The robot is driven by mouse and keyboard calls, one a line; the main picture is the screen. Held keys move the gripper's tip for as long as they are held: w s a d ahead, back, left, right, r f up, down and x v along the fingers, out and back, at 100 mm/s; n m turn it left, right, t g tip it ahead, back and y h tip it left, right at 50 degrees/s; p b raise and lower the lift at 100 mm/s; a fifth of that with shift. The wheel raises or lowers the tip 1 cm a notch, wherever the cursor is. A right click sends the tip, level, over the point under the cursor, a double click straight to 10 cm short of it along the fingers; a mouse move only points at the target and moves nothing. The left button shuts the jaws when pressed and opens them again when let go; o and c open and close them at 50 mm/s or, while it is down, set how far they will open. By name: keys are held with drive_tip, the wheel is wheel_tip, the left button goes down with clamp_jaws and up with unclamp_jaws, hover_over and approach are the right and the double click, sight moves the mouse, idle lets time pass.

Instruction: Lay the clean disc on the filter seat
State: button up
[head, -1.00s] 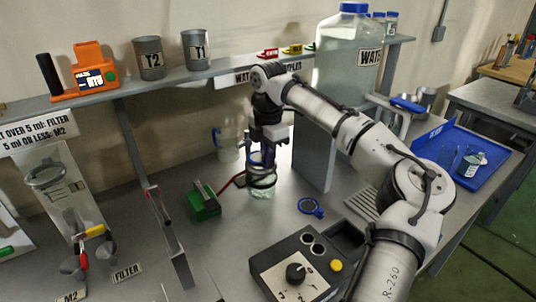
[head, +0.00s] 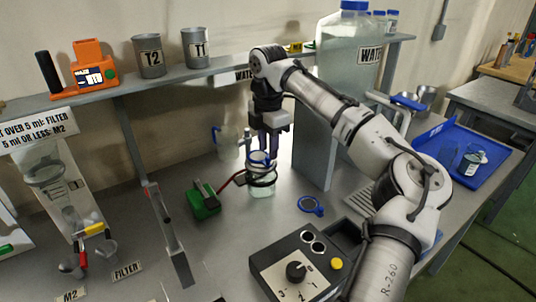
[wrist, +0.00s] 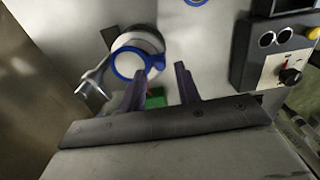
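A blue-rimmed disc (head: 259,157) with a small side tab lies on top of the glass filter vessel (head: 261,188), held in a dark ring clamp. The wrist view shows this blue rim (wrist: 118,70) roughly level on the vessel mouth, its tab pointing toward my fingers. My gripper (head: 273,158) is just above and beside it, pointing down. Its two fingers (wrist: 160,82) are apart with nothing held between them. A second blue ring with a tab (head: 311,205) lies on the bench to the right. I cannot tell from markings which one is clean. The seat under the disc is hidden.
A green block (head: 204,203) with a red hose stands left of the vessel. A grey upright panel (head: 315,152) is close on the right. A control box (head: 296,265) is in front. A jug (head: 227,142) stands behind the vessel.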

wheel_tip(320, 180, up, 9)
drive_tip(key=shift+r, duration=0.15)
drive_tip(key=shift+r, duration=0.1)
